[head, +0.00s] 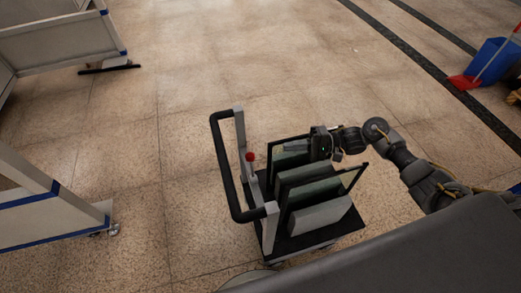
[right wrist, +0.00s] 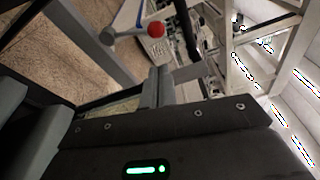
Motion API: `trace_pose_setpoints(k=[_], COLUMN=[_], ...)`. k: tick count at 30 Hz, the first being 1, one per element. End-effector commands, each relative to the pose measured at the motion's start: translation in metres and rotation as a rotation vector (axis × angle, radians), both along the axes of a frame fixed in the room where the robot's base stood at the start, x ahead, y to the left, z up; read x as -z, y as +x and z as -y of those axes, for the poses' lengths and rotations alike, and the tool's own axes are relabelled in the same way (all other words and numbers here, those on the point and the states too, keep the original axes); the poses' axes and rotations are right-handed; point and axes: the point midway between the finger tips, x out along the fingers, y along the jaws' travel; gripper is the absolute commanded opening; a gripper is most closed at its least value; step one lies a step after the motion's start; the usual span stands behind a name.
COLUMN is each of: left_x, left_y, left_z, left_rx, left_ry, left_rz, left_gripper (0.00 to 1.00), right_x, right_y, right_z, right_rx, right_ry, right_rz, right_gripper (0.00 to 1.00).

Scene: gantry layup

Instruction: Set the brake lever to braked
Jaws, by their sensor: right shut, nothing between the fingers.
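The brake lever is a short rod with a red knob (head: 249,157), beside the handle post at the left end of the cart (head: 300,243). My left gripper is not in view.
The cart carries dark-framed panels (head: 345,182) and grey blocks upright. Its black push handle (head: 224,165) rises on the left. White barriers (head: 60,42) stand at the left. A blue bin (head: 495,62) and red dustpan (head: 462,82) are at the upper right. Floor around the cart is clear.

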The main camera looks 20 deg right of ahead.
Motion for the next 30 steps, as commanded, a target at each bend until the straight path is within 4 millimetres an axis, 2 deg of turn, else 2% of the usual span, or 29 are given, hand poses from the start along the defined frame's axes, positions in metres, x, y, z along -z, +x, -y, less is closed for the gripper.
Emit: trace_pose_setpoints(k=[7,11,17,24,30], left_x=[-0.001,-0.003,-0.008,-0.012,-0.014], left_y=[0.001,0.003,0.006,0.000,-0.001], left_z=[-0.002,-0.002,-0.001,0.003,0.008], left_rx=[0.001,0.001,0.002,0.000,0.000], left_ry=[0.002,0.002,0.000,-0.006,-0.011], left_rz=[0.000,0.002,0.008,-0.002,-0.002], left_gripper=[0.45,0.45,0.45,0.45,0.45], right_x=[0.000,-0.001,0.000,0.002,0.004], right_y=[-0.001,0.001,0.007,0.016,0.020], right_z=[0.001,-0.006,-0.036,-0.074,-0.092], right_rx=[0.003,0.003,0.003,0.004,0.005], right_ry=[-0.001,0.000,0.002,0.001,-0.001], right_rz=[0.000,0.000,0.001,0.000,0.000], right_gripper=[0.00,0.00,0.00,0.00,0.00])
